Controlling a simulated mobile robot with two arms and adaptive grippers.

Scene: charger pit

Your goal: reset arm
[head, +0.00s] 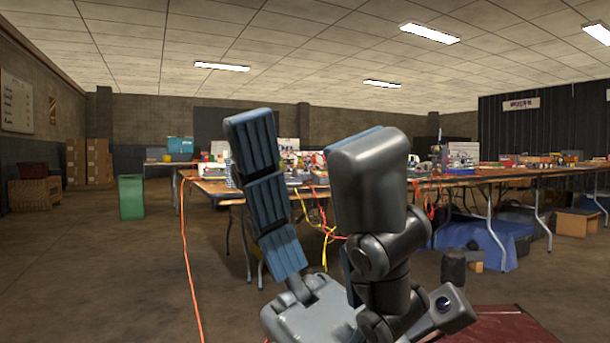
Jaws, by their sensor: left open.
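My left gripper (308,145) is large and close in the middle of the head view, pointing up. Its two fingers stand well apart, one with ribbed blue pads on the left and one with a smooth grey back on the right. Nothing is held between them; the gap shows only the room behind. The gripper hides part of the tables behind it. My right gripper is not in view.
Long folding tables (470,180) loaded with clutter stand behind the gripper. An orange cable (187,255) runs along the floor. A green bin (131,197) and cardboard boxes (90,160) stand at left. The left floor is open.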

